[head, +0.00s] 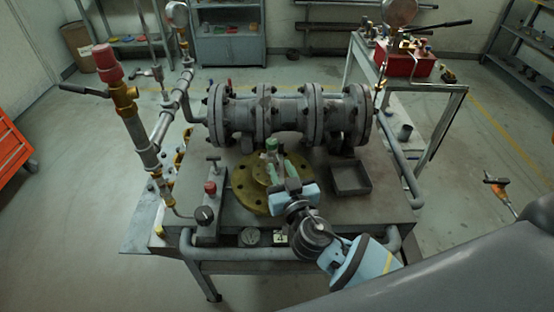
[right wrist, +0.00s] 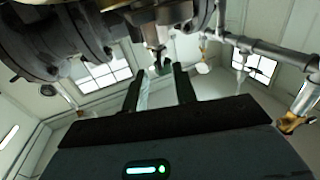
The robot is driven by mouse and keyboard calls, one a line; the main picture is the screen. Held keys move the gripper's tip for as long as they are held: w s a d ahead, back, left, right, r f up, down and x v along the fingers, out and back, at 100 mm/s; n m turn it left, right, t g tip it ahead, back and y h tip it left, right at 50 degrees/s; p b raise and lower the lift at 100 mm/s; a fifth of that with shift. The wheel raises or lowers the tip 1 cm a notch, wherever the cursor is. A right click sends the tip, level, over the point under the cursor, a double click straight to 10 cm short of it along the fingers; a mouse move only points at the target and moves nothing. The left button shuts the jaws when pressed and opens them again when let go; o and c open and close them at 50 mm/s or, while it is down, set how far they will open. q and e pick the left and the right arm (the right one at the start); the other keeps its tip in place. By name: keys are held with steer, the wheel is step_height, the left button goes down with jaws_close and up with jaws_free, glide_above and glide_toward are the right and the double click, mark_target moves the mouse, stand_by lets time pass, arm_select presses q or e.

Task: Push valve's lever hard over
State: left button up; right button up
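A short grey lever or stem with a green end (head: 271,144) stands above the round brass flange (head: 247,190) on the bench, in front of the flanged grey pipe body (head: 290,115). My right gripper (head: 281,163) reaches in from the lower right, over the brass flange. In the right wrist view its two fingers (right wrist: 158,78) are apart, with nothing clamped between them. I cannot tell whether a finger touches the lever. My left gripper is not in view.
A red-capped riser with a black handle (head: 104,62) stands at the bench's left. A small block with a red knob (head: 210,188) and an empty dark tray (head: 350,178) flank the flange. A red box (head: 408,60) sits on a stand at the back right. The floor at left is clear.

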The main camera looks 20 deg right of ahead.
mark_target(278, 162)
steer(key=shift+w+a, duration=0.1)
steer(key=shift+w, duration=2.1)
steer(key=shift+c, duration=0.2)
steer(key=shift+s, duration=0.15)
jaws_close()
